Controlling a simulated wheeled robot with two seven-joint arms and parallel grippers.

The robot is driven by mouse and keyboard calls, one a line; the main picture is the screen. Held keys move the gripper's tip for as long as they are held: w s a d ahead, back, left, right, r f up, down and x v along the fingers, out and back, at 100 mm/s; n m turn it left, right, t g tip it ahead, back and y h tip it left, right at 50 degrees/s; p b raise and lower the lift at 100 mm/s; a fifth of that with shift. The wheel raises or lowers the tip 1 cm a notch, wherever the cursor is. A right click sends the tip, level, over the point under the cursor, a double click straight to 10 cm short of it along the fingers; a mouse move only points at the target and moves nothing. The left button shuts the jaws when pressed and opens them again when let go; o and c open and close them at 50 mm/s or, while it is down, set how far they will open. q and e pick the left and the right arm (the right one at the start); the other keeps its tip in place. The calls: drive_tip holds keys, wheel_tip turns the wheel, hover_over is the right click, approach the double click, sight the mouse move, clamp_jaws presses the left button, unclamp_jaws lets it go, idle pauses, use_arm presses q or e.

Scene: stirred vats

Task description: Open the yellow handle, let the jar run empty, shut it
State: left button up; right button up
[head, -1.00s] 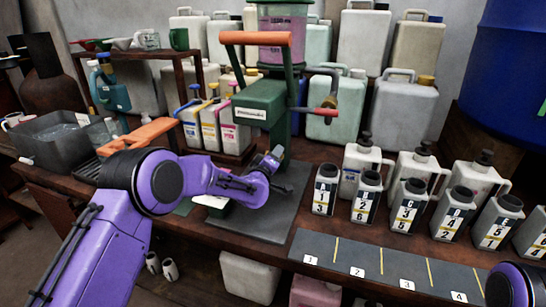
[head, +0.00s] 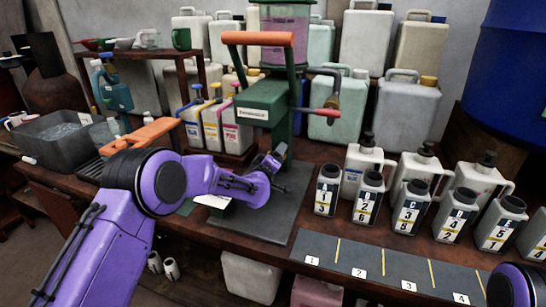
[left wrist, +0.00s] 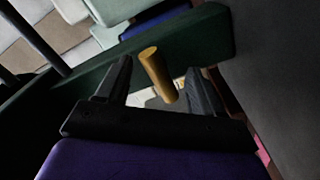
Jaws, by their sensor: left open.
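The yellow handle (left wrist: 156,72) is a short ochre peg in the left wrist view. It stands between the two spread fingers of my left gripper (left wrist: 160,82), with gaps visible on both sides. In the head view my left gripper (head: 276,160) is at the front of the green stand (head: 264,104), low beside its column, and the yellow handle cannot be made out there. The jar (head: 284,22) at the top of the stand holds pink liquid, and its upper part is cut off by the picture edge. My right gripper is out of view.
An orange lever (head: 256,38) and a red-tipped lever (head: 318,112) stick out from the stand. Numbered small bottles (head: 368,196) and white jugs (head: 362,164) stand to the right. A grey bin (head: 62,140) is at the left. The numbered strip (head: 385,270) in front is bare.

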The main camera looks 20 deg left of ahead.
use_arm(q)
drive_tip(key=s, duration=1)
drive_tip(key=shift+s+a, duration=0.2)
drive_tip(key=shift+s, duration=0.1)
